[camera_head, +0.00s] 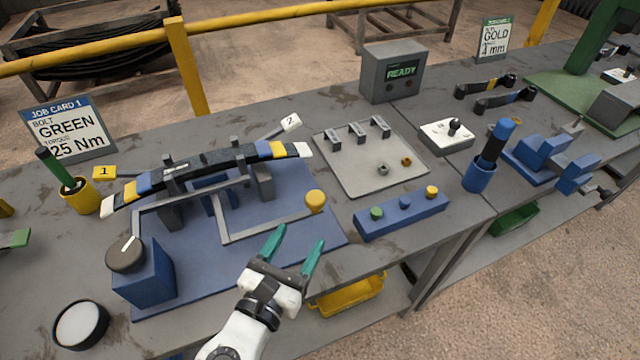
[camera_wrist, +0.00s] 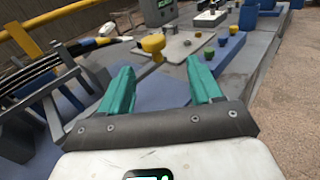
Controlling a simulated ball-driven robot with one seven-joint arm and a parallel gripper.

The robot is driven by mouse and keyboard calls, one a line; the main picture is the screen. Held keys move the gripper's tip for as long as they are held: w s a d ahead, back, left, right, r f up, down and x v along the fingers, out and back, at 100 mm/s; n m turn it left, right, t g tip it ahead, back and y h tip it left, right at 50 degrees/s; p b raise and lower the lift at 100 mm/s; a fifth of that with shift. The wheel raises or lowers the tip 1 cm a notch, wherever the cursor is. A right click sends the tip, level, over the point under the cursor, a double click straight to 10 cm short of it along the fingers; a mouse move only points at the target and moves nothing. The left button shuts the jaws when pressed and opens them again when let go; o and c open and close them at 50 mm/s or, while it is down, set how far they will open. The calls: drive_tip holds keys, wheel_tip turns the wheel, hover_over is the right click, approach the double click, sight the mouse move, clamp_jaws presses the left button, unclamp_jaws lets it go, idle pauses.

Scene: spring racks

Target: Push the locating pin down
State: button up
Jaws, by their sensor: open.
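My gripper (camera_head: 296,240) is open and empty, its two teal fingers apart above the front right of the blue fixture plate (camera_head: 190,284). It also shows in the wrist view (camera_wrist: 160,72). A yellow knob (camera_head: 315,200) on the end of a grey bar frame is just beyond the fingertips; in the wrist view the knob (camera_wrist: 152,43) appears between and beyond them. A leaf spring (camera_head: 210,166) with coloured bands lies across the fixture's grey posts. A white block with a black-knobbed pin (camera_head: 453,127) stands farther right. No part is labelled as the locating pin, so I cannot tell which it is.
A blue bar with green, blue and yellow buttons (camera_head: 402,216) lies right of my gripper. A blue box with a dark dial (camera_head: 126,254) stands at left. Behind are a grey tray (camera_head: 350,178) and the READY box (camera_head: 393,75). A yellow bin (camera_head: 350,298) sits below the bench edge.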

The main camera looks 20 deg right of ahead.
sight(311, 206)
drive_tip(key=shift+n+t, duration=0.3)
drive_tip(key=x, duration=0.3)
drive_tip(key=p+x, duration=0.1)
drive_tip(key=x, duration=0.6)
drive_tip(key=shift+w+r, duration=0.35)
drive_tip(key=shift+w, duration=0.05)
drive_tip(key=shift+a, duration=0.1)
clamp_jaws()
